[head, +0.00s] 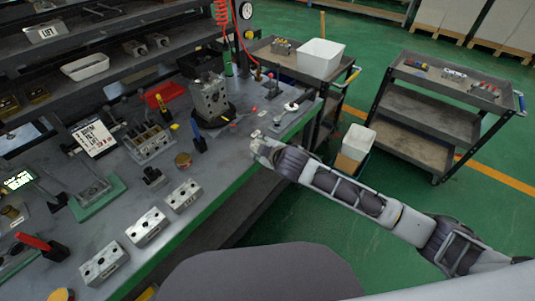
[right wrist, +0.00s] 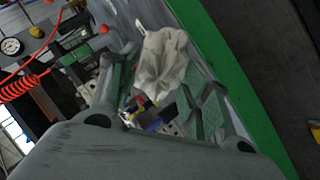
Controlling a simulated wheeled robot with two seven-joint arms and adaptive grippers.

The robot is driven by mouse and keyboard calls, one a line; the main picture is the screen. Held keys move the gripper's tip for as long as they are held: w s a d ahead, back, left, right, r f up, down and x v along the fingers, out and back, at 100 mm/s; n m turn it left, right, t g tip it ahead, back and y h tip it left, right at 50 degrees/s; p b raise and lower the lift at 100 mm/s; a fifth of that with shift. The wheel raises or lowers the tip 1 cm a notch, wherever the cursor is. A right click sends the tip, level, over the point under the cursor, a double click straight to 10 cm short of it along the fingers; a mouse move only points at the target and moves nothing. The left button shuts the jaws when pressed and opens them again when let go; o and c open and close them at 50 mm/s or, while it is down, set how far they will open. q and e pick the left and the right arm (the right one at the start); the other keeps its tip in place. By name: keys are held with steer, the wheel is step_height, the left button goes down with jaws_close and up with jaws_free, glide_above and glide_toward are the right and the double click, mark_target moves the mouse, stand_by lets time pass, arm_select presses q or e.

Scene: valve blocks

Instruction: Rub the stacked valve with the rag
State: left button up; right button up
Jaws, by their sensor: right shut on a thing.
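A tall grey valve block (head: 210,97), which looks stacked, stands upright near the back of the bench in the head view. My right gripper (head: 256,143) is over the bench's front edge, to the right of and nearer than this block, apart from it. In the right wrist view my right gripper (right wrist: 162,92) is shut on a crumpled off-white rag (right wrist: 162,58), which sticks out beyond the fingers. The rag is hard to make out in the head view. My left gripper is not in view.
Several valve blocks (head: 147,226) line the bench's front edge. A red bin (head: 163,95), a sign (head: 95,137) and a blue-handled tool (head: 198,138) stand near the tall block. Trolleys (head: 432,107) stand to the right. A red coiled hose (head: 222,12) hangs above.

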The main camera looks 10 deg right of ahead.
mark_target(257, 142)
steer(key=n+y+b, duration=0.1)
steer(key=w+a+r+n+t+y, duration=0.1)
steer(key=y, duration=0.1)
steer(key=shift+w+a+b, duration=0.1)
steer(key=shift+a+b, duration=0.1)
steer(key=shift+b, duration=0.15)
steer(key=shift+w+a+r+n+y+b, duration=0.15)
steer(key=shift+w+r+n+y+b, duration=0.15)
steer(key=shift+y, duration=0.2)
steer(key=shift+w+a+r+n+y+b, duration=0.1)
steer(key=shift+a+r+n+y+b, duration=0.1)
steer(key=shift+y+b, duration=0.25)
steer(key=shift+w+r+n+t+y+b, duration=0.25)
steer(key=shift+r+y+b, duration=0.2)
steer(key=shift+y, duration=0.3)
steer(key=shift+w+r+n+t+y+b, duration=0.15)
steer(key=shift+r+n+t+y+b, duration=0.1)
steer(key=shift+r+t+y+b, duration=0.25)
steer(key=shift+w+d+r+y+b, duration=0.1)
steer(key=shift+r+y+b, duration=0.4)
steer(key=shift+b, duration=0.1)
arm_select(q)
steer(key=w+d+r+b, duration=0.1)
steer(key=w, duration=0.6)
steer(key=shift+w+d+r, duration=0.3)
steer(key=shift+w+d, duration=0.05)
arm_select(e)
steer(key=shift+d+r+t, duration=0.45)
steer(key=shift+r+t, duration=0.2)
steer(key=shift+r, duration=0.05)
